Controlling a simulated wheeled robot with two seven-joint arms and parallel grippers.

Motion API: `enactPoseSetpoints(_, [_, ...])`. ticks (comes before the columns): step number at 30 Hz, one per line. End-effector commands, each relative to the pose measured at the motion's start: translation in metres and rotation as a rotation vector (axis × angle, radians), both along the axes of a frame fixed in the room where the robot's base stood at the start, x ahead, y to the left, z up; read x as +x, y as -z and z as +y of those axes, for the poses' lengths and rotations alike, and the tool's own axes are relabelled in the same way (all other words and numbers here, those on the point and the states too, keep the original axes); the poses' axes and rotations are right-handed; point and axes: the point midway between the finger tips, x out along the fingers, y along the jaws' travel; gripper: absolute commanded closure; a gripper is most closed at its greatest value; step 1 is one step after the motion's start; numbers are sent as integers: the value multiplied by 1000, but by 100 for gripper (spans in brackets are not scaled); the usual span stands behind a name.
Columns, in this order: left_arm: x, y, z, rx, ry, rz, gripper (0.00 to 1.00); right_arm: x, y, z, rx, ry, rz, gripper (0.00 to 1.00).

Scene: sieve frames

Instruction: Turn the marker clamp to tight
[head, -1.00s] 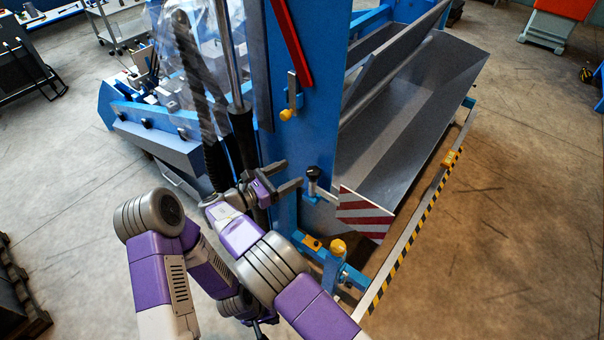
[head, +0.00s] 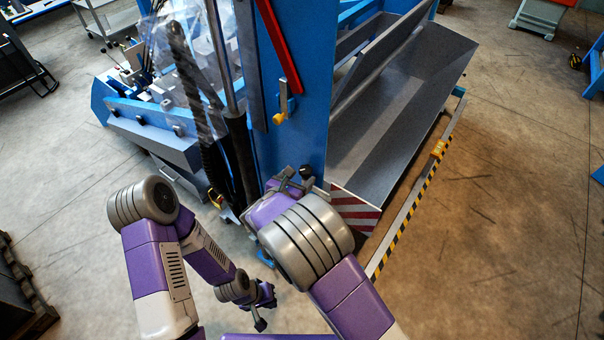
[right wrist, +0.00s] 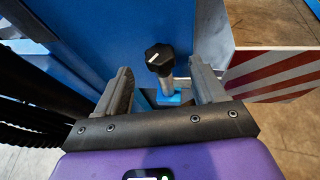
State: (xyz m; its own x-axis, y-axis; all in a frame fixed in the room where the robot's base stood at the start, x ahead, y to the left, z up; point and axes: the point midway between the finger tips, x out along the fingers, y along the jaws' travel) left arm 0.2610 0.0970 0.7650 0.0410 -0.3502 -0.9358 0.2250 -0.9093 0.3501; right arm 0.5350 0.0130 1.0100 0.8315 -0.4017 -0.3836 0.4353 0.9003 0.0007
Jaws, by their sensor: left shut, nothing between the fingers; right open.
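The marker clamp's black knob (head: 306,171) sits on a short metal post beside the blue upright, next to the red-and-white striped marker plate (head: 355,210). In the right wrist view the knob (right wrist: 159,57) has several sides and a white line on top. My open right gripper (right wrist: 160,70) has its fingers on either side of the knob and post, with gaps visible on both sides. In the head view my right gripper (head: 292,180) is partly hidden by its own wrist. My left gripper (head: 262,312) is shut and empty, low and away from the clamp.
The blue upright (head: 290,140) carries a red bar and a small yellow-tipped handle (head: 280,117). A grey trough (head: 400,125) lies behind the marker plate. A yellow-and-black striped rail (head: 405,215) runs along the right. Black hoses (right wrist: 35,95) pass left of the right gripper.

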Motion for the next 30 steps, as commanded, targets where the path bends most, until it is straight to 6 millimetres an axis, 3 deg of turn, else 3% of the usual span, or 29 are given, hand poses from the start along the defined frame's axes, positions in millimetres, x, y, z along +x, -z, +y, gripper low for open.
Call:
enactPoseSetpoints(7, [0,1,0,0,0,0,100,23,11,-12,0,1,0,30])
enactPoseSetpoints(17, [0,1,0,0,0,0,100,26,12,-13,0,0,-1,32])
enactPoseSetpoints(27, [0,1,0,0,0,0,100,26,11,-13,-1,1,-1,84])
enactPoseSetpoints(30, [0,1,0,0,0,0,100,26,11,-13,-1,2,-1,86])
